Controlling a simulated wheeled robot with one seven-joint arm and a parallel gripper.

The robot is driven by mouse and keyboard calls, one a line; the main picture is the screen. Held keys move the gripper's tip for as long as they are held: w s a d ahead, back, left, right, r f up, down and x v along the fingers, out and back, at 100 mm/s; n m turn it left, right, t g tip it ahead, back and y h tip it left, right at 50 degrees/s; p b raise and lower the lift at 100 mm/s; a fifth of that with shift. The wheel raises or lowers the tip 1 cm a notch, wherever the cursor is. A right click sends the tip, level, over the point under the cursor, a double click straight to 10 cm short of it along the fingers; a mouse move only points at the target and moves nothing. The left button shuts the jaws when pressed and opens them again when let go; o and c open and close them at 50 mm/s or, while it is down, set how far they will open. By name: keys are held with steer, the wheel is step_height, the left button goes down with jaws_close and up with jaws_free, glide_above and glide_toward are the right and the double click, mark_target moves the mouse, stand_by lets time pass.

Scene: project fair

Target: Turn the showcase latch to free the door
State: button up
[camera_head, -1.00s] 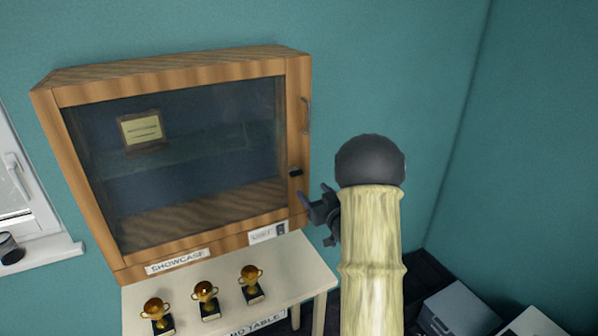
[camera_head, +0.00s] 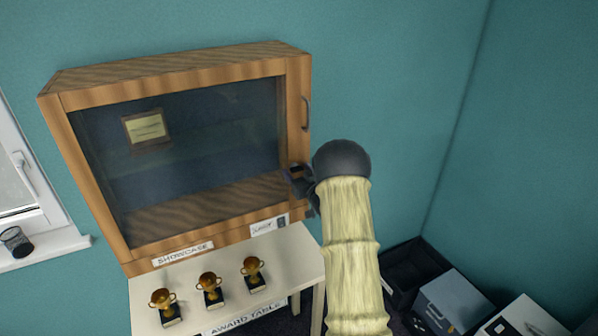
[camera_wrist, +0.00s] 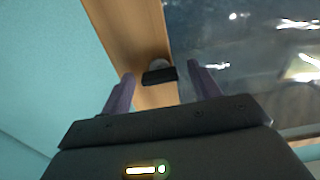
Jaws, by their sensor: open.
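The wooden showcase (camera_head: 180,252) has a glass door (camera_head: 210,160) that looks closed, with a curved handle (camera_head: 305,113) on its right frame. The latch is a small dark knob (camera_wrist: 160,75) on that frame, below the handle. In the head view my gripper (camera_head: 298,180) is at the latch's height and largely covers it, with my arm hiding part of the gripper. In the wrist view my gripper (camera_wrist: 163,88) is open, its two purple fingers on either side of the latch. The latch lies near the fingertips, between them. I cannot tell whether the fingers touch it.
The award table (camera_head: 290,246) stands below the showcase with three gold trophies (camera_head: 211,290) on it. A plaque (camera_head: 146,127) is behind the glass. Grey and dark boxes (camera_head: 452,300) are on the floor at the lower right. A window (camera_head: 30,200) is at the left.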

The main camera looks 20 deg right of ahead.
steer(key=c, duration=1)
steer(key=shift+m+b, duration=0.3)
steer(key=shift+b, duration=0.05)
steer(key=m+b, duration=0.5)
steer(key=m, duration=0.2)
steer(key=shift+d+f+m, duration=0.1)
steer(key=shift+m, duration=0.2)
steer(key=m+b, duration=0.1)
steer(key=m, duration=0.8)
steer(key=shift+m, duration=0.4)
